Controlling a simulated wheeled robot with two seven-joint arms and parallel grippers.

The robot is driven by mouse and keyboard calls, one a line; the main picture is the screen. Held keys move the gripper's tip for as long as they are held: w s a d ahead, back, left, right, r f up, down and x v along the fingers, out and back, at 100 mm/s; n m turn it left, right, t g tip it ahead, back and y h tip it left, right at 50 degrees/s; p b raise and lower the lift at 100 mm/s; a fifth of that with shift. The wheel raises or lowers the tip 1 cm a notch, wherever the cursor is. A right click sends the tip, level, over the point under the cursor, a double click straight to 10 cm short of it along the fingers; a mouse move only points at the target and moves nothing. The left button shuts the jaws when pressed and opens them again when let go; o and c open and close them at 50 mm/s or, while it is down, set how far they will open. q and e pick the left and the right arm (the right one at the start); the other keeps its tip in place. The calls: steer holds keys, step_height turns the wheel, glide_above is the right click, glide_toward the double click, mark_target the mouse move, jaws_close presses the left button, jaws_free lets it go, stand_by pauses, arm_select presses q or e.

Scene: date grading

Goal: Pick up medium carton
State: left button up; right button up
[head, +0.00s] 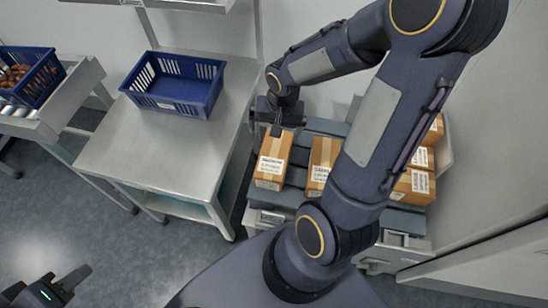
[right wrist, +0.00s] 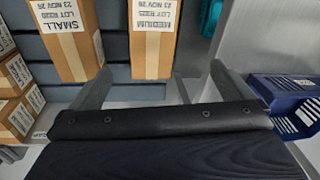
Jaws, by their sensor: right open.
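My right gripper (head: 277,127) is at the carton's far end in the head view. In the right wrist view its open fingers (right wrist: 160,82) stand on either side of the carton's near end, with gaps. No grip shows. My left gripper (head: 72,280) is at the lower left over the floor, away from the cartons; its jaw opening is unclear.
A carton labelled SMALL (right wrist: 65,38) stands beside the medium one. More cartons (head: 415,185) are at the rack's right, partly behind my right arm. An empty blue crate (head: 172,103) sits on the steel table (head: 120,150). A blue crate (head: 45,80) of dates is at far left.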

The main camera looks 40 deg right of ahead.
steer(key=m+g, duration=0.1)
glide_above(274, 153)
step_height(274, 153, down, 9)
steer(key=shift+s+r, duration=0.1)
steer(key=shift+r, duration=0.05)
steer(key=shift+m+g, duration=0.3)
steer(key=shift+m, duration=0.1)
step_height(274, 153, down, 10)
steer(key=shift+f+p, duration=0.1)
steer(key=shift+p, duration=0.2)
steer(key=c, duration=1.3)
